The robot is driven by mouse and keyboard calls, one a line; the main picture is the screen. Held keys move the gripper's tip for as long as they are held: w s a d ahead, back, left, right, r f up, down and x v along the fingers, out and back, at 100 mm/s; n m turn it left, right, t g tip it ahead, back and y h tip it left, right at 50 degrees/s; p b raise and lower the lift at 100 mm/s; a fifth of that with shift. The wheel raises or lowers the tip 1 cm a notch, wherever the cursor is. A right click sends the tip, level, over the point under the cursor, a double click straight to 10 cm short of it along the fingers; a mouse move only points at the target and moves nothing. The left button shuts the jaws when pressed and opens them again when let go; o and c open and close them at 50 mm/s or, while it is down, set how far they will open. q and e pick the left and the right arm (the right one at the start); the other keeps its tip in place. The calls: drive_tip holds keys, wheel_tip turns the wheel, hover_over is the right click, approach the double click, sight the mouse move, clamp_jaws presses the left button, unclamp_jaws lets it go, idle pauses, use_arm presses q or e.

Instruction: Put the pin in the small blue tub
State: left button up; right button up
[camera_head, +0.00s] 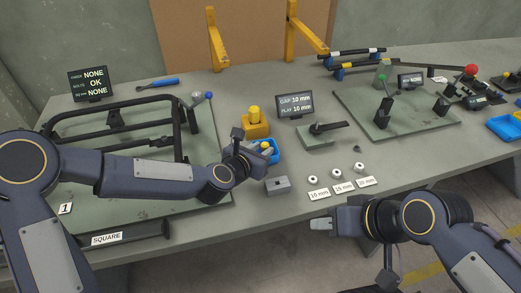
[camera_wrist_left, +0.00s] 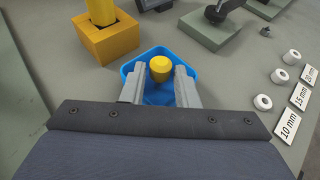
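The small blue tub (camera_wrist_left: 157,96) is under my left gripper (camera_wrist_left: 160,80) in the left wrist view; it also shows in the head view (camera_head: 274,155), partly hidden by that gripper. A yellow pin with a rounded head (camera_wrist_left: 160,66) is in or just above the tub, between the two fingers. The fingers stand apart, with what looks like a slim gap on each side of the head; the pin's lower end is hidden. In the head view the yellow head (camera_head: 266,146) shows beside my gripper. My right gripper (camera_head: 321,224) hangs in front of the table, holding nothing visible.
A yellow block (camera_wrist_left: 101,42) with another yellow upright piece stands just behind the tub. White rings (camera_wrist_left: 263,102) and size labels lie to the right. A grey block (camera_head: 277,186) is near the front. A black frame (camera_head: 118,104) lies on the left plate.

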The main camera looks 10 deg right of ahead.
use_arm(q)
drive_tip(key=o, duration=0.3)
drive_tip(key=shift+o, duration=0.2)
drive_tip(key=shift+s+a, duration=0.1)
